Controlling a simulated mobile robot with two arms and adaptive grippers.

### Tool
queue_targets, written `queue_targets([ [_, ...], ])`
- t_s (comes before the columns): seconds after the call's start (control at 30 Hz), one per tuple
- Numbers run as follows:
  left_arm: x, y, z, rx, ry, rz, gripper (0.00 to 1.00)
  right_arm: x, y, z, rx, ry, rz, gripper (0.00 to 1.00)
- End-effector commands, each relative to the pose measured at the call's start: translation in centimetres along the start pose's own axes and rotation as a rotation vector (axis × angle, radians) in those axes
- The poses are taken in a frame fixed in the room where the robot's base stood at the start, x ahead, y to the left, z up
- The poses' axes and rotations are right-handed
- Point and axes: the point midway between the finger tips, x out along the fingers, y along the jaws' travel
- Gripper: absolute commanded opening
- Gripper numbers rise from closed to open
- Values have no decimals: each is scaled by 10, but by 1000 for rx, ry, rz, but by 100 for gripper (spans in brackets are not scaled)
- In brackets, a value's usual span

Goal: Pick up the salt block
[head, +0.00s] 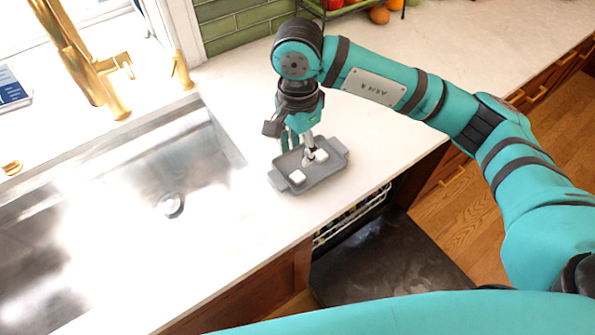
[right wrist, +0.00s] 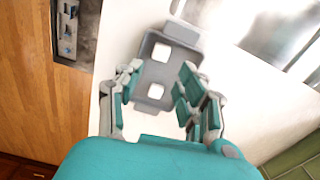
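A grey tray (head: 325,171) with end handles lies on the white counter right of the sink. Two small white blocks sit on it, one near its left end (head: 297,176) and one near its far right (head: 321,156). I cannot tell which is the salt block. My right gripper (head: 306,151) points down over the tray. In the right wrist view its fingers (right wrist: 157,78) are spread, with the tray (right wrist: 164,73) seen between them. That view shows one block farther out (right wrist: 162,51) and one closer to the left finger (right wrist: 128,92). My left gripper is out of view.
The steel sink (head: 170,165) with a gold faucet (head: 85,60) lies left of the tray. An open dishwasher (head: 385,260) is below the counter's front edge. Fruit in a rack (head: 379,14) stands at the back. Counter right of the tray is clear.

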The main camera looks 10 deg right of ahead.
Motion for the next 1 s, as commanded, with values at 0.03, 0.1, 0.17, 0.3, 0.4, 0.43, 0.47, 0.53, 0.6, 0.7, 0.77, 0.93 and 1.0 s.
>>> queue_targets([
  [0.03, -6, 0, -1, 0, 0, 0, 50, 8, 1, 0, 1, -2, 5, 38],
  [0.1, -9, 0, -1, 0, 0, 0, 50, 19, 1, 0, 2, -2, 3, 38],
  [0.17, -11, 0, -1, 0, 1, 0, 50, 28, 0, 0, 2, -1, 3, 38],
  [0.3, -12, 0, -2, 0, 1, 0, 50, 37, 0, 0, 1, -1, 0, 38],
  [0.4, -19, 0, -3, -1, 2, 1, 50, 43, 0, 2, 1, -3, 2, 38],
  [0.43, -22, 0, -3, -1, 2, 1, 50, 47, 0, 2, 2, -3, 2, 38],
  [0.47, -26, 0, -4, -1, 3, 1, 50, 51, 0, 3, 1, -3, 5, 38],
  [0.53, -34, 0, -5, -1, 4, 1, 50, 61, -1, 4, 1, -4, 5, 38],
  [0.6, -36, 0, -6, 0, 5, 1, 50, 73, -2, 4, 2, -4, 3, 38],
  [0.7, -39, 0, -8, 0, 7, 1, 50, 85, -2, 4, 2, -3, 1, 38],
  [0.77, -39, 0, -8, 0, 8, 1, 50, 89, -1, 3, 2, -1, 2, 38],
  [0.93, -38, 0, -8, 0, 8, 1, 50, 93, 0, 3, 1, 0, 7, 38],
  [1.0, -37, 0, -8, 0, 8, 1, 50, 93, 0, 3, 1, 0, 7, 38],
])
